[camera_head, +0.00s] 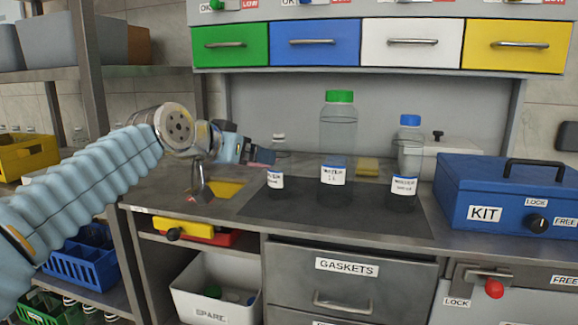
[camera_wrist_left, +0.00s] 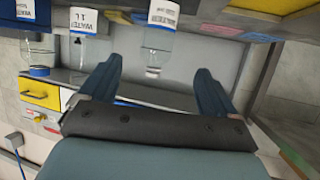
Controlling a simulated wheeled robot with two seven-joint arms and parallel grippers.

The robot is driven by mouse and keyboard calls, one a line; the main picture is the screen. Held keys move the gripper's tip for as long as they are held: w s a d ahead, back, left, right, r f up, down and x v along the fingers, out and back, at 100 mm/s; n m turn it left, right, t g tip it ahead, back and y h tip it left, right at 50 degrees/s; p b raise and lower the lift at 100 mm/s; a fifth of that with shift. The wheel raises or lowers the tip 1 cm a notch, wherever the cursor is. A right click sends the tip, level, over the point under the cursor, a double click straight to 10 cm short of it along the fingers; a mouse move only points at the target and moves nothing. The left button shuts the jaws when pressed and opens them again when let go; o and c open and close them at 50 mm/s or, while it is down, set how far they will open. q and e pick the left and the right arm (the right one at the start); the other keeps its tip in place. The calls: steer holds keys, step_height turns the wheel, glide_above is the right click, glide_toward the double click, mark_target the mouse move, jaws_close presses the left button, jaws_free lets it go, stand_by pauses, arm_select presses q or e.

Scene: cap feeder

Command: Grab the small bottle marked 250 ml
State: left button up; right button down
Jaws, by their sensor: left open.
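Three clear bottles with white labels stand on a dark mat (camera_head: 345,217) on the bench. The small bottle (camera_head: 278,184) at the left has a pale cap; its volume marking is too small to read. The tall bottle (camera_head: 338,135) has a green cap and a "WATER 1 L" label; the medium bottle (camera_head: 406,160) has a blue cap. My left gripper (camera_head: 263,157) is open and empty, just left of the small bottle's upper part. In the left wrist view, turned nearly upside down, the small bottle (camera_wrist_left: 158,42) lies beyond the gap between the open fingers (camera_wrist_left: 156,78).
A blue KIT case (camera_head: 505,195) stands at the right of the bench. A yellow sponge-like block (camera_head: 367,166) lies behind the bottles. Coloured drawers (camera_head: 315,43) hang above. A yellow piece (camera_head: 222,188) lies below my left wrist. The GASKETS drawer (camera_head: 345,268) is below the bench top.

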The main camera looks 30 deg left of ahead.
mark_target(279, 161)
arm_select(q)
steer(key=p+x, duration=0.1)
steer(key=x, duration=1.2)
steer(key=shift+w+d+p, duration=0.1)
steer(key=shift+d+p, duration=0.1)
steer(key=shift+p, duration=0.1)
steer(key=c, duration=1.1)
steer(key=shift+r, duration=0.1)
steer(key=shift+c, duration=0.2)
